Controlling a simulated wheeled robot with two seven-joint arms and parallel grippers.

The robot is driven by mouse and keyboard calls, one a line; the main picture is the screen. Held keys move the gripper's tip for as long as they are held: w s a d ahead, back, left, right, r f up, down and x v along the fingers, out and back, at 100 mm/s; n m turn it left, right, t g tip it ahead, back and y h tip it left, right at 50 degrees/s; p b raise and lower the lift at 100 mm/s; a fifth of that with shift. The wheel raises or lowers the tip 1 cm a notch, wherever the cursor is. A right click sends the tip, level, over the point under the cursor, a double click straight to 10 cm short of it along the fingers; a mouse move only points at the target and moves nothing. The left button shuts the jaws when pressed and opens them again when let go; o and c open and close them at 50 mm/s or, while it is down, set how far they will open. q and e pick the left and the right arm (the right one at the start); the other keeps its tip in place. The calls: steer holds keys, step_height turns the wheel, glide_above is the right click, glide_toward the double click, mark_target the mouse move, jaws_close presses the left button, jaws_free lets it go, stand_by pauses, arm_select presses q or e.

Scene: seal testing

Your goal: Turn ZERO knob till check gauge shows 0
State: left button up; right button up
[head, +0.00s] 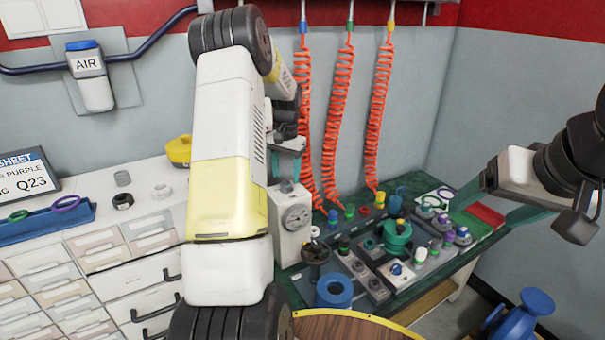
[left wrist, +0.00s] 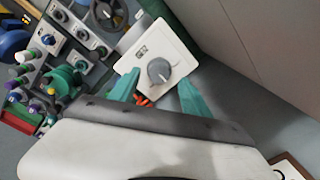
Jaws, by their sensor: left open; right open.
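The white box (head: 290,240) stands at the left end of the green bench, with a round check gauge (head: 297,217) on its front; its reading is too small to tell. The ZERO knob (head: 287,186) is a small grey knob on the box's top. In the left wrist view the knob (left wrist: 159,70) is round and grey with a pointer line, beside a small unreadable label. My left gripper (head: 289,165) is open above the box; its teal fingers (left wrist: 158,85) lie on either side of the knob in the picture, apart from it. My right gripper (head: 492,203) is open and empty over the bench's right side.
Fittings and valves crowd the green bench (head: 465,262). Orange coiled hoses (head: 335,120) hang behind it. White drawers (head: 130,270) stand to the left, with a yellow item (head: 179,150) on top. A blue flanged part (head: 520,315) is at the lower right.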

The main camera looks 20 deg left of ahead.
mark_target(286, 184)
arm_select(q)
steer(key=shift+f, duration=1.6)
jaws_close()
steer(key=n, duration=0.4)
jaws_free()
steer(key=shift+d+r, duration=0.15)
steer(key=shift+r, duration=3.8)
